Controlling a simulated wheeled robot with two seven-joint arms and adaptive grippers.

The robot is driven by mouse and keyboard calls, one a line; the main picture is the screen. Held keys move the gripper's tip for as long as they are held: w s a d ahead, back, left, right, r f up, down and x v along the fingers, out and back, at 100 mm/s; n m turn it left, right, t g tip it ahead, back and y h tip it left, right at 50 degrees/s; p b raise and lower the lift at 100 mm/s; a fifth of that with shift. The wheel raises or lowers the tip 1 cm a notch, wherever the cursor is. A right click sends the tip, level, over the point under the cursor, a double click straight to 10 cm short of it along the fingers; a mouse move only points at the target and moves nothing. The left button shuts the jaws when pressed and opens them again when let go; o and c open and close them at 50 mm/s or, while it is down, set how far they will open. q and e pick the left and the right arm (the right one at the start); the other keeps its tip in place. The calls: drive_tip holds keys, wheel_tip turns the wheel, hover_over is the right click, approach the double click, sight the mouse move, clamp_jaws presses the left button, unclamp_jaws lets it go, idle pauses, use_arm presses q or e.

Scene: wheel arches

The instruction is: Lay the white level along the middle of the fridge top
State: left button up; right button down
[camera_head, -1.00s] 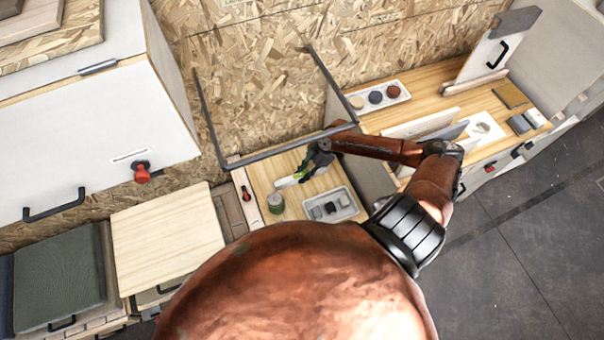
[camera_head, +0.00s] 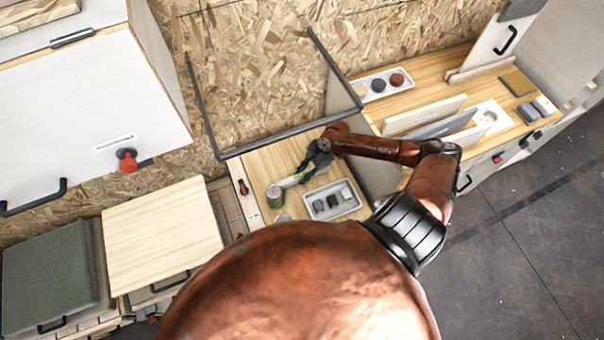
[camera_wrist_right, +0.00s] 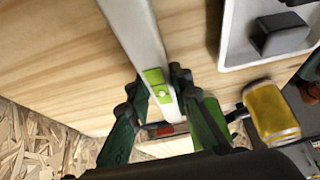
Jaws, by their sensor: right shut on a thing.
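The white level (camera_wrist_right: 140,38) is a long pale bar with a green vial block, running up the right wrist view. My right gripper (camera_wrist_right: 160,97) is shut on it near the vial. In the head view the right gripper (camera_head: 308,170) shows dark and green, with the level (camera_head: 289,182) sticking out to its left. Both are over a pale wooden top (camera_head: 262,162), apparently the fridge top. Whether the level touches the wood I cannot tell. The gripper and arm hide part of it. My left gripper is not in view.
A dark rail frame (camera_head: 270,143) runs along the back. A yellow-ended object (camera_wrist_right: 270,112) shows right of the gripper.

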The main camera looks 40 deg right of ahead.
drive_tip(key=shift+f, duration=0.3)
drive_tip(key=c, duration=1.7)
unclamp_jaws()
drive_tip(key=shift+o, duration=0.2)
drive_tip(key=shift+r, duration=0.1)
drive_tip(key=v, duration=1.2)
drive_tip(key=shift+w, duration=0.15)
